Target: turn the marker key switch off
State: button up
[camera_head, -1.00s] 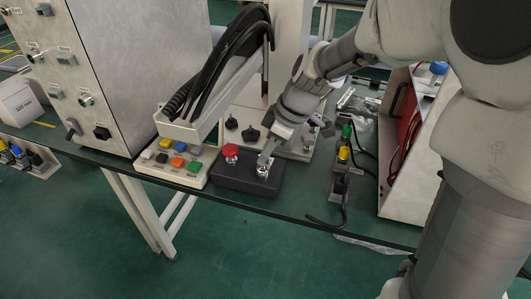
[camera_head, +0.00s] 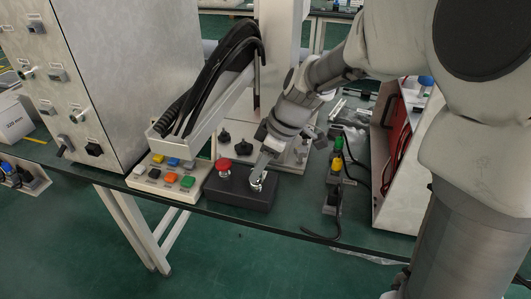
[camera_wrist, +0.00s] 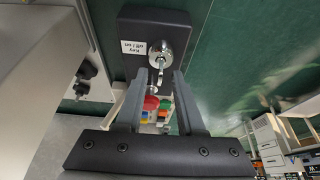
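The key switch is a round chrome lock (camera_wrist: 161,52) with a silver key in it, on a dark box. In the wrist view a white label (camera_wrist: 134,47) beside it reads "Key off / on". My gripper (camera_wrist: 159,76) is open, its two fingers on either side of the key with a visible gap to each. The dark box (camera_head: 225,195) lies near the table's front edge in the head view, with the chrome lock (camera_head: 257,183) at its right end. My fingertips partly hide the key there, so its angle is unclear.
A red mushroom button (camera_head: 223,165) sits on the same box. A button panel (camera_head: 166,180) stands to the left, under an arm with black cables. Black cables and small yellow and green parts (camera_head: 337,164) lie to the right, beside a tall case (camera_head: 402,195).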

jog(key=p+v, duration=0.4)
jog(key=v, duration=1.3)
jog(key=shift+p, duration=0.3)
jog(key=shift+s+d+r, duration=0.1)
jog(key=shift+s+r, duration=0.05)
jog(key=s+d+f+m+t+h, duration=0.1)
jog(key=s+d+m+t+h, duration=0.15)
jog(key=s+m, duration=0.5)
jog(key=s+d+m+t+h, duration=0.2)
jog(key=s+d+m, duration=0.1)
jog(key=s+m, duration=0.4)
notch_tip(320, 180, up, 14)
jog(key=s+p, duration=0.1)
jog(key=p, duration=1.3)
jog(key=shift+s, duration=0.4)
